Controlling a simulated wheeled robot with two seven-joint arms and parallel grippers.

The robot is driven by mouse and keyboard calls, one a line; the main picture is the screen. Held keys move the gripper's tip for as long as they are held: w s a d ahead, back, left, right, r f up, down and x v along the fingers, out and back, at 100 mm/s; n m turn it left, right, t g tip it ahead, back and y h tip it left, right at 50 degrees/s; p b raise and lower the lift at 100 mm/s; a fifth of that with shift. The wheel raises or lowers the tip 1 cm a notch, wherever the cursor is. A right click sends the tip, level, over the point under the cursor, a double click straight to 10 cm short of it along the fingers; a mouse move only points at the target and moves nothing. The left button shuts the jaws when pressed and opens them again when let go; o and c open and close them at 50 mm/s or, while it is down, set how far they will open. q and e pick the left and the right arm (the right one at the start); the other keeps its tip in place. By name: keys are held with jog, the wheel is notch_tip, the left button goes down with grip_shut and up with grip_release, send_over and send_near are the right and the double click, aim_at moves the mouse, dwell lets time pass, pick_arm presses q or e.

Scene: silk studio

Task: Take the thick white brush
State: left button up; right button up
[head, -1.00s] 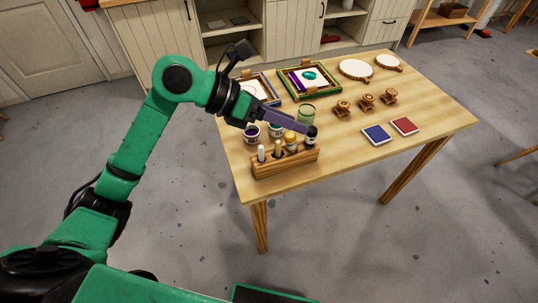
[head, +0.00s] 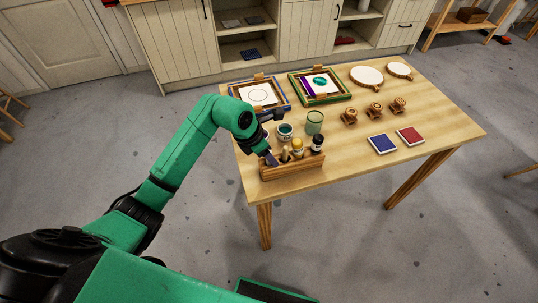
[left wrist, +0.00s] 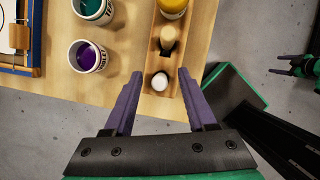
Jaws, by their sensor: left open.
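A wooden rack (head: 292,171) stands at the table's near left corner. In the left wrist view, a white round-topped brush (left wrist: 160,82) stands upright in the rack's end slot, with a cream-coloured one (left wrist: 167,40) in the slot beyond. My left gripper (left wrist: 159,75) is open, its purple fingers on either side of the white brush as seen from above; I cannot tell how far down they reach. In the head view my left gripper (head: 269,155) hides the white brush. My right gripper (left wrist: 283,65) shows small at the right edge of the left wrist view; its opening is unclear.
A teal paint jar (head: 285,131), a purple paint jar (left wrist: 87,56) and a green glass (head: 314,122) stand behind.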

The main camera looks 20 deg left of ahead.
pick_arm(q)
jog(key=shift+w+d+f, duration=0.1)
jog(key=shift+f, duration=0.25)
grip_shut()
jog(key=shift+r, duration=0.2)
notch_tip(320, 180, up, 20)
jog(key=b, duration=0.3)
jog(key=shift+f, duration=0.1)
